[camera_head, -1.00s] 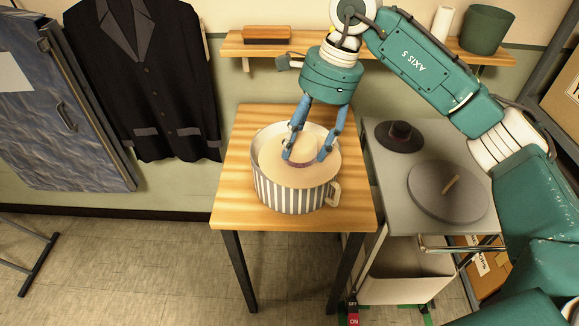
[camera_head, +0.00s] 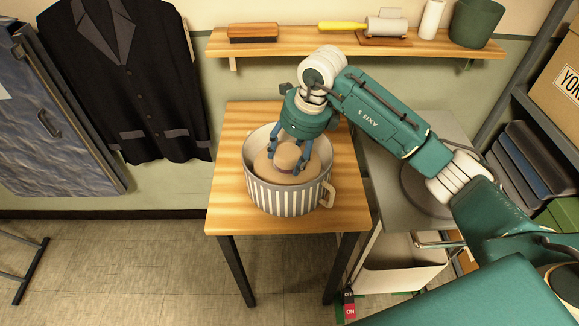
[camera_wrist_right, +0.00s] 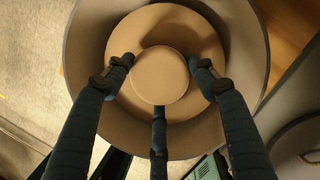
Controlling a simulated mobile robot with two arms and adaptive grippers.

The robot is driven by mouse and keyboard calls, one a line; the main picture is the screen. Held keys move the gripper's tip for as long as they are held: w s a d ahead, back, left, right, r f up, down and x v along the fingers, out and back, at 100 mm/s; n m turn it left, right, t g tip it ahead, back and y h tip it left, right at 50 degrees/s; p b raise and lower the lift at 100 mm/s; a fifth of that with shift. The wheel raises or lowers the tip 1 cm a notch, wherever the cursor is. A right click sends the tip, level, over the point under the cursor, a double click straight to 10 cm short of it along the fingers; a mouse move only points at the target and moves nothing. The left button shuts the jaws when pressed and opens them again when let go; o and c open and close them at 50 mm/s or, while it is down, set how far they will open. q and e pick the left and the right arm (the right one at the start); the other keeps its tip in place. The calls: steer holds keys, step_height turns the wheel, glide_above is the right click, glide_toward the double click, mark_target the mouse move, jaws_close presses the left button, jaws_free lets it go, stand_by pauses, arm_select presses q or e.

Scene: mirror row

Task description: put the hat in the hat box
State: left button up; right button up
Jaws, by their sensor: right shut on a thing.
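The tan hat (camera_head: 266,172) with a round, flat-topped crown is inside the hat box (camera_head: 286,199), a round box with grey and white stripes and a side handle. The box stands on the wooden table. My right gripper (camera_head: 285,160) reaches in from above, its blue fingers shut around the crown. In the right wrist view, three fingers surround the crown (camera_wrist_right: 160,75), and the brim lies within the box rim (camera_wrist_right: 262,75). Whether the brim touches the box floor cannot be told. My left gripper is not in view.
The wooden table (camera_head: 228,195) has bare room around the box. A grey table (camera_head: 385,205) at its right holds a round grey disc (camera_head: 412,192), partly behind my arm. A wall shelf (camera_head: 290,42) holds a brush (camera_head: 253,32) and a green pot (camera_head: 477,24). A dark suit hangs left.

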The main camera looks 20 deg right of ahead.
mark_target(296, 156)
step_height(296, 156, down, 3)
steer(key=shift+f, duration=0.2)
step_height(296, 156, down, 3)
steer(key=shift+f+p, duration=0.2)
steer(key=shift+p, duration=0.4)
steer(key=o, duration=1.2)
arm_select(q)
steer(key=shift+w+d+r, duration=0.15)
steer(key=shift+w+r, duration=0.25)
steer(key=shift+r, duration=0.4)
arm_select(e)
steer(key=shift+r, duration=0.25)
steer(key=b+v, duration=0.2)
steer(key=v, duration=0.9)
steer(key=shift+s+d+r, duration=0.1)
steer(key=shift+d+r, duration=0.05)
steer(key=shift+r, duration=0.1)
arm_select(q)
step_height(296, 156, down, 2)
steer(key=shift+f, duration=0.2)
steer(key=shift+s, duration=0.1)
arm_select(e)
steer(key=shift+r, duration=0.1)
